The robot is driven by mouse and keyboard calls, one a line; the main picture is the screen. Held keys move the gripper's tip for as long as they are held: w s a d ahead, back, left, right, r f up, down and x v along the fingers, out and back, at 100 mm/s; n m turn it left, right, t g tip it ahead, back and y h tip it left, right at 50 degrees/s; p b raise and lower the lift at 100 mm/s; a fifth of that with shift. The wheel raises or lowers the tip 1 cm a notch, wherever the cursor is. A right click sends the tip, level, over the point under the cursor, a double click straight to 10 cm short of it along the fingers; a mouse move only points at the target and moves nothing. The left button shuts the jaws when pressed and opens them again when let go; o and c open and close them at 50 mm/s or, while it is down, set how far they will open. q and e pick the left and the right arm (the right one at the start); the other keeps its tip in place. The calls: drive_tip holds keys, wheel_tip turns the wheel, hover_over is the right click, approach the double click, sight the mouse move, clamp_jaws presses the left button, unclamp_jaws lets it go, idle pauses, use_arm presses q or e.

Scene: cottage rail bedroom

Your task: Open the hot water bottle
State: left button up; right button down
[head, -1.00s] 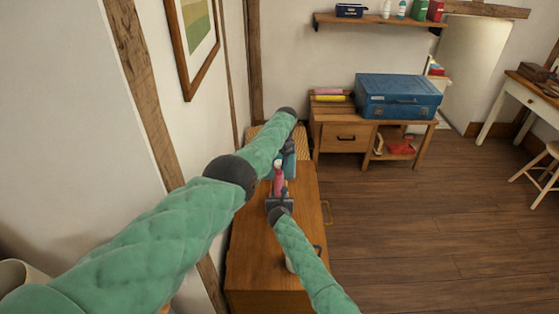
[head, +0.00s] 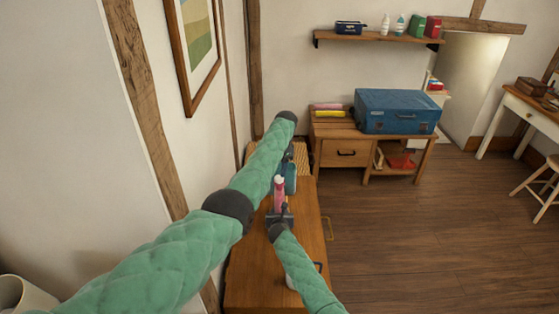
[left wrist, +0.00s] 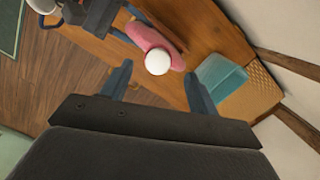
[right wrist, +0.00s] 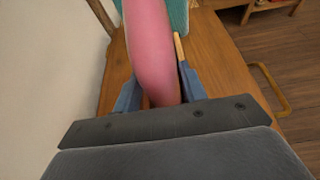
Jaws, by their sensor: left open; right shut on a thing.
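The hot water bottle is pink with a round white cap (left wrist: 157,62). The pink body (head: 279,199) is upright above the wooden cabinet in the head view, and it fills the upper middle of the right wrist view (right wrist: 150,50). My right gripper (right wrist: 160,92) is shut on the bottle, its fingers on either side of the body. My left gripper (left wrist: 158,80) is open and empty, with the cap showing just beyond and between its fingertips, apart from them. In the head view my left gripper is largely hidden behind its arm.
The cabinet top (head: 250,285) is wooden. A teal box-like object (left wrist: 220,76) stands on it near the bottle, close to my left finger's side. The wall is close on the left.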

sight(279, 177)
use_arm(q)
drive_tip(key=m, duration=0.2)
drive_tip(key=r+m, duration=0.1)
drive_tip(key=m, duration=0.2)
drive_tip(key=shift+w+a+r+m+t, duration=0.15)
drive_tip(key=shift+a+r+m+t, duration=0.05)
drive_tip(key=shift+r+m+t, duration=0.15)
drive_tip(key=m, duration=0.1)
drive_tip(key=r+m, duration=0.1)
drive_tip(key=m, duration=0.3)
drive_tip(key=shift+a+r+m+t+h, duration=0.1)
drive_tip(key=shift+r+m+t+h, duration=0.15)
drive_tip(key=shift+r+h, duration=0.05)
drive_tip(key=shift+s+d+f+m+t+h, duration=0.1)
drive_tip(key=shift+f+m+t+h, duration=0.05)
drive_tip(key=shift+f+m, duration=1.55)
drive_tip(key=shift+s+d+f+m+t+h, duration=0.15)
drive_tip(key=shift+f+m, duration=0.9)
drive_tip(key=shift+m, duration=1.2)
drive_tip(key=shift+s+f+m+t+h, duration=0.1)
drive_tip(key=shift+f+m+t, duration=0.1)
drive_tip(key=shift+f+m, duration=1.5)
drive_tip(key=shift+r+m, duration=0.25)
drive_tip(key=shift+r, duration=0.05)
